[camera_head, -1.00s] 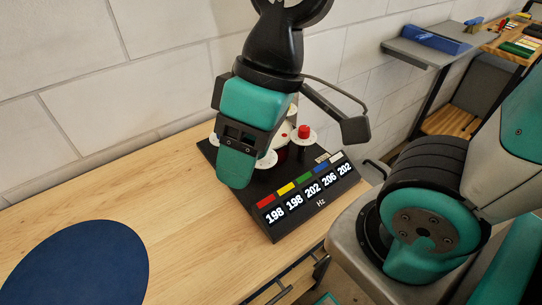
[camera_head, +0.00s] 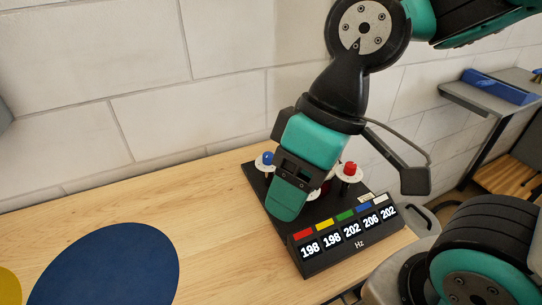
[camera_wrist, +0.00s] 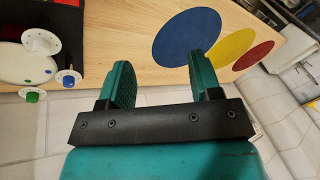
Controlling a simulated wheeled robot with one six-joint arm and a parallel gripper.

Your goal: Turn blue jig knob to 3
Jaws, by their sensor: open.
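The jig is a black board (camera_head: 255,184) on the wooden bench, with white dials and a sloped display (camera_head: 348,238) reading 198, 198, 202, 206, 202 Hz. The blue knob (camera_head: 267,158) stands on a white dial at the board's far left in the head view. It also shows at the left in the wrist view (camera_wrist: 68,81). My gripper (camera_head: 285,200) hangs over the board, just right of and in front of the blue knob, and hides some dials. In the wrist view my gripper (camera_wrist: 161,82) is open and empty, with the knobs outside its left finger. The blue dial's setting is unreadable.
A red knob (camera_head: 350,168) stands right of my gripper. A green knob (camera_wrist: 32,96) is left of the blue one in the wrist view. A large blue disc (camera_head: 105,270) lies flat on the bench. The wall is close behind; the bench's middle is clear.

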